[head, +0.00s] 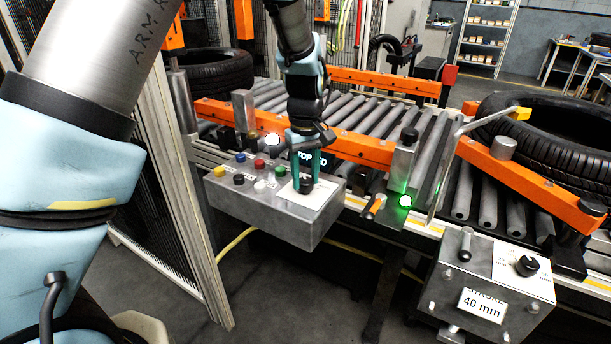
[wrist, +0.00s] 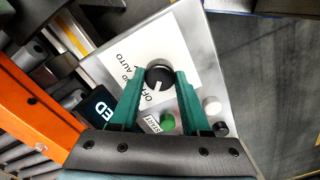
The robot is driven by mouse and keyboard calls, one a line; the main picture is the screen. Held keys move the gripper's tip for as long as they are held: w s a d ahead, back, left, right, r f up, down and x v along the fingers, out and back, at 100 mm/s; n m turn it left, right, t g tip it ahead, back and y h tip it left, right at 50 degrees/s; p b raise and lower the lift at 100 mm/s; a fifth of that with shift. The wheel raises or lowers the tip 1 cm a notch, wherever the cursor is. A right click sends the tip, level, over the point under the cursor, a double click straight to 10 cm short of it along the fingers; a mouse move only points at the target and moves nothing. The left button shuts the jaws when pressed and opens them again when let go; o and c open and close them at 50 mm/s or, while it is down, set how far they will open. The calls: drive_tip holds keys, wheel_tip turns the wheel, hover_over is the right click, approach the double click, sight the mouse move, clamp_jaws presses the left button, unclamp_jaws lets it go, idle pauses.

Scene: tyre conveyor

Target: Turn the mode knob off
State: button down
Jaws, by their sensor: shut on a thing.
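The mode knob (head: 305,187) is a black round knob on the white label plate of the grey control box (head: 262,215). In the wrist view the knob (wrist: 160,78) sits between my two green fingertips, with the words OFF and AUTO on the label (wrist: 130,62) beside it. A white mark on the knob is on the side nearer the OFF word; its exact angle is hard to tell. My gripper (head: 306,180) points down from above and is shut on the knob. It also shows in the wrist view (wrist: 163,76). The fingers hide part of the knob's sides.
Coloured buttons, including a green button (head: 281,172), lie left of the knob. A dark display (head: 305,157) stands behind my fingers. The roller conveyor (head: 352,110) with orange rails runs behind. A second box (head: 490,280) with another black knob stands at right. A tyre (head: 560,135) lies beyond.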

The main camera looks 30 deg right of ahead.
sight(305, 180)
drive_tip(key=shift+c, duration=1.9)
unclamp_jaws()
drive_tip(key=shift+r, duration=0.1)
wheel_tip(305, 180, up, 11)
drive_tip(key=b, duration=0.2)
drive_tip(key=shift+f, duration=0.2)
drive_tip(key=w+a+f, duration=0.2)
drive_tip(key=a, duration=1.2)
drive_tip(key=w+a+f, duration=0.2)
drive_tip(key=w+a, duration=0.1)
drive_tip(key=a, duration=1.1)
drive_tip(key=s+a+f+t, duration=0.1)
drive_tip(key=s+a, duration=0.4)
drive_tip(key=a, duration=0.5)
drive_tip(key=shift+s+a+f+t, duration=0.2)
drive_tip(key=shift+f+t, duration=0.1)
drive_tip(key=shift+f, duration=0.5)
